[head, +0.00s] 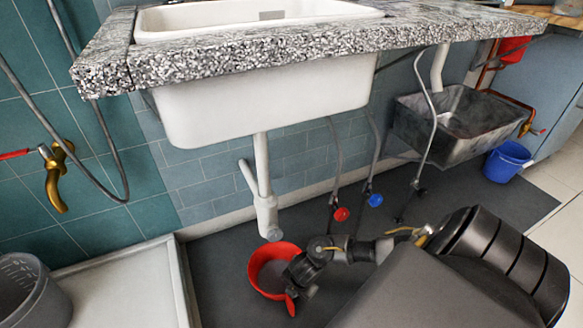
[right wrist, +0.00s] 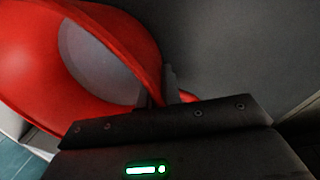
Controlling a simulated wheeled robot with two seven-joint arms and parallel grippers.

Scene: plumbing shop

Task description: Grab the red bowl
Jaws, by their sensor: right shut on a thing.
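The red bowl (head: 256,266) is under the sink's drain pipe, low over the dark floor mat. Its opening shows, with a grey inside surface. It also shows in the right wrist view (right wrist: 135,45), filling the upper left. My right gripper (head: 292,284) is at the bowl's right side. In the right wrist view its fingers (right wrist: 165,92) are closed on the bowl's rim, one on each side of the wall. I cannot tell whether the bowl's base touches the mat. My left gripper is not in view.
The white sink (head: 260,108) and its stone counter (head: 240,58) hang above, with the drain pipe (head: 264,185) directly over the bowl. Hoses with red and blue valves (head: 375,200) hang behind. A white tray edge (head: 180,285) is at left. A blue bucket (head: 507,162) stands far right.

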